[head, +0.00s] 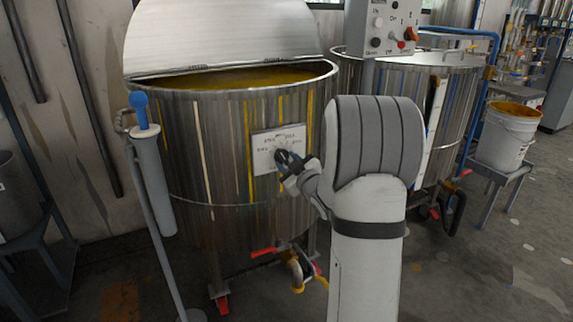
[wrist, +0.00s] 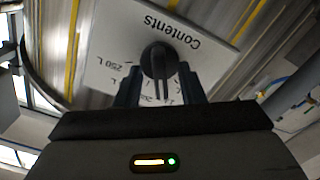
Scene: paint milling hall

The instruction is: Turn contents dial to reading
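The contents dial (wrist: 157,60) is a dark round knob with a narrow grip bar. It sits on a white plate (wrist: 200,45) lettered "Contents", upside down in the wrist view, with litre marks such as "250 L". The plate (head: 290,140) is on the front of a steel tank. My gripper (wrist: 159,78) is at the dial, its two dark fingers apart on either side of the knob, with small gaps visible. In the head view my gripper (head: 287,162) covers part of the dial. The exact reading is not legible.
The open, paint-streaked tank (head: 220,130) holds yellow-brown liquid under a raised lid (head: 220,35). A red-handled valve (head: 295,265) is low on its front. A control box (head: 390,28) stands behind, a second tank (head: 455,90) and a white bucket (head: 505,135) to the right.

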